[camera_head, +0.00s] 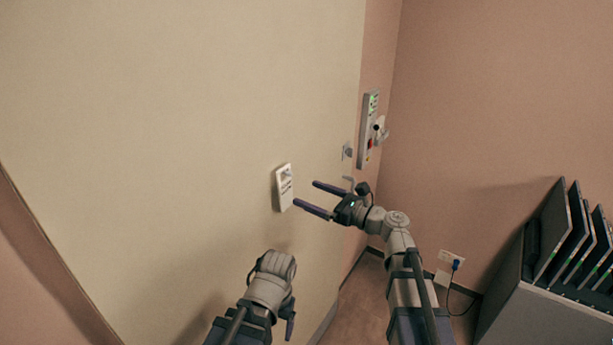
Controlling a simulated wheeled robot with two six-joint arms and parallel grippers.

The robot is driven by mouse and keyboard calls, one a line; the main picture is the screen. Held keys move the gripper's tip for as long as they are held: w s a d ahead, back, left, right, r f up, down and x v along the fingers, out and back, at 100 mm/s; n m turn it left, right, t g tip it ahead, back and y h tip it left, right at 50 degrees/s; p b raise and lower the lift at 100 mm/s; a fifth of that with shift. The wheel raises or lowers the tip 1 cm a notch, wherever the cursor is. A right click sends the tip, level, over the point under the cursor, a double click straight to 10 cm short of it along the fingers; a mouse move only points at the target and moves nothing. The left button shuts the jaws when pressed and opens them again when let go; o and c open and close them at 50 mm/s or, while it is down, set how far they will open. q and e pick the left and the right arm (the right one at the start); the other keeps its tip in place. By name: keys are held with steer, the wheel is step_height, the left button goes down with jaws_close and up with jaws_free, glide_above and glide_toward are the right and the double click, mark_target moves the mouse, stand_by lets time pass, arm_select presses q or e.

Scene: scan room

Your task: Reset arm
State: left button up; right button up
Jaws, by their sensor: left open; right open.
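My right gripper (306,193) is open and empty, with its two dark fingers spread and pointing left. Its fingertips are just right of a small white wall device (284,187), with a gap visible in the picture; I cannot tell the depth between them. My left gripper (290,316) is low in the view, below the white device. It is mostly hidden by its own grey wrist; only a dark part shows below it, and nothing is seen held there.
The broad cream panel (170,120) fills the left. A wall strip (366,140) with green lights and small metal fittings (347,152) are beyond my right gripper. A socket with a cable (452,258) is low on the pink wall. A grey rack (545,318) holding dark panels stands at right.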

mark_target(286, 184)
steer(key=shift+w, duration=0.1)
steer(key=x, duration=0.7)
steer(key=shift+w+a, duration=0.2)
steer(key=shift+a, duration=0.15)
steer(key=shift+s+d+r, duration=0.1)
steer(key=shift+r, duration=0.05)
steer(key=shift+d, duration=0.1)
